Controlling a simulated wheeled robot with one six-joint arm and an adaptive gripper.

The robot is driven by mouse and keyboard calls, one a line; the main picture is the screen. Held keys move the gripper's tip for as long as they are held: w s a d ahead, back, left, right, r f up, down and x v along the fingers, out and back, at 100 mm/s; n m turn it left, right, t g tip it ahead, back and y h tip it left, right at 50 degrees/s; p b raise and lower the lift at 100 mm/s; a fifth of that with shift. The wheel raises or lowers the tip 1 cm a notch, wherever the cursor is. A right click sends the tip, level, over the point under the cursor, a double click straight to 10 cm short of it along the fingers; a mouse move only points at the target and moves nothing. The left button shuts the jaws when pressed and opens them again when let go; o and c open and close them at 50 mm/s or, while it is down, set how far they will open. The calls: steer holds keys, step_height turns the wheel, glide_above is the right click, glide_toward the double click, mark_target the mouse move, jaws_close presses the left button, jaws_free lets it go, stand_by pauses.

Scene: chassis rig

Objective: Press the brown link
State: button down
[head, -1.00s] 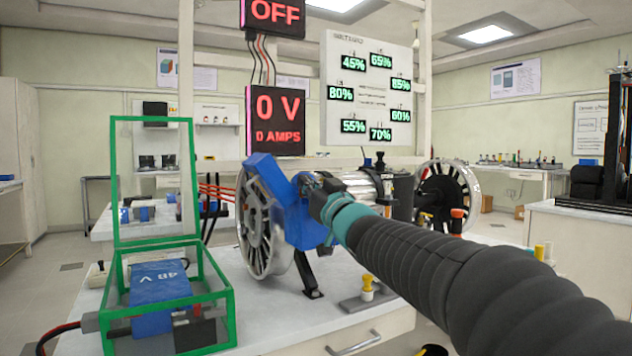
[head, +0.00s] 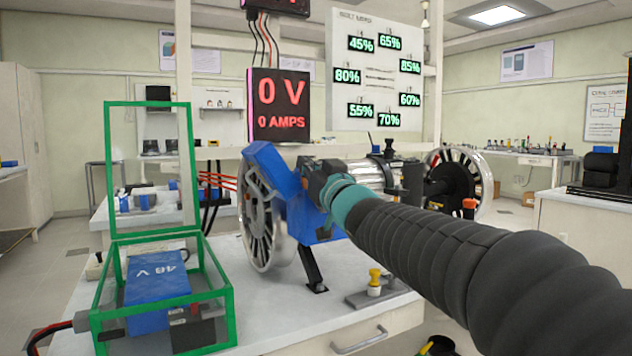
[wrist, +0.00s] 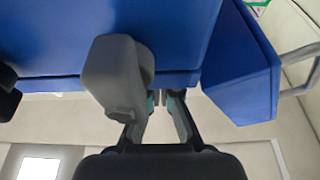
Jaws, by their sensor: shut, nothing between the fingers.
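My gripper (head: 308,172) reaches in from the right in the head view, its tip beside the blue housing (head: 274,188) next to the spoked wheel. In the wrist view its fingers (wrist: 164,98) are shut with nothing held, just under the blue housing (wrist: 60,38). A grey-brown lever-like piece (wrist: 112,82) hangs from that housing, close left of the fingers; I cannot tell whether they touch it or whether it is the brown link. No plainly brown link shows in the head view, where my gripper and arm hide part of the housing.
The rig stands on a white bench (head: 250,318) with a spoked wheel (head: 262,222) and a silver motor (head: 367,175). A green-framed box (head: 228,302) holds a blue 48 V battery (head: 155,278) at left. A yellow knob (head: 375,278) stands in front.

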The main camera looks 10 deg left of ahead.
stand_by(0.6)
steer(key=shift+d+r, duration=0.1)
steer(key=shift+r, duration=0.05)
steer(key=s+d+r+p, duration=0.1)
steer(key=s+d+r, duration=0.4)
steer(key=s, duration=0.5)
steer(key=shift+s+d+r, duration=0.2)
steer(key=shift+d+r, duration=0.1)
steer(key=shift+d, duration=0.7)
